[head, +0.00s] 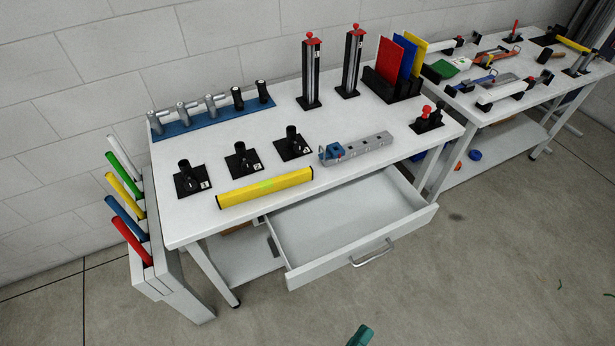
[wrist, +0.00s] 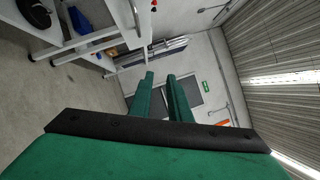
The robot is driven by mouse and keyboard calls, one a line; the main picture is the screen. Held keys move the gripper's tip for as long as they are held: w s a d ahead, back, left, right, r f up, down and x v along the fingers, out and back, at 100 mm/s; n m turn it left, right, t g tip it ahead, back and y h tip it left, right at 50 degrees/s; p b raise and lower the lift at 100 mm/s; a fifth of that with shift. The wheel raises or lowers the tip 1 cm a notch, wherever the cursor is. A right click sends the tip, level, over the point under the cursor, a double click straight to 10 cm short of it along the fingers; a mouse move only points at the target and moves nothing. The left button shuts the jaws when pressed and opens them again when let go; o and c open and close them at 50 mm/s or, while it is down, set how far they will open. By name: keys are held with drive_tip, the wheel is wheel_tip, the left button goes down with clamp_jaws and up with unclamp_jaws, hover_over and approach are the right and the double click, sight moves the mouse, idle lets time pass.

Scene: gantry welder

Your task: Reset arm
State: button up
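My gripper (wrist: 161,77) shows in the wrist view as two green fingers with a gap between them. It is open and nothing is between the fingers. They point across the room toward a far wall, clear of any object. In the head view only a small green part of my gripper (head: 360,336) shows at the bottom edge, over the floor in front of the workbench (head: 190,222). The rest of my arm is out of that view.
A drawer (head: 350,225) stands pulled out from the workbench. A yellow bar (head: 265,187) lies near the bench's front edge. A rack of coloured tubes (head: 160,280) stands at the left. A second table (head: 520,75) stands at the right. The floor in front is clear.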

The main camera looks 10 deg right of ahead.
drive_tip(key=s+a+r+n+y, duration=0.1)
drive_tip(key=a+r+n+y, duration=0.3)
drive_tip(key=n, duration=0.7)
drive_tip(key=s+a+r+n+t+y, duration=0.1)
drive_tip(key=a+r+n+y, duration=0.3)
drive_tip(key=n, duration=0.7)
drive_tip(key=s+a+r+n+t+y, duration=0.1)
drive_tip(key=s+a+r+n+y, duration=0.2)
drive_tip(key=a+n+y, duration=0.4)
drive_tip(key=a+r+n, duration=0.1)
drive_tip(key=a+n, duration=0.1)
drive_tip(key=n, duration=0.2)
drive_tip(key=shift+a+r+y, duration=0.2)
drive_tip(key=shift+r+y, duration=0.1)
drive_tip(key=shift+r, duration=0.1)
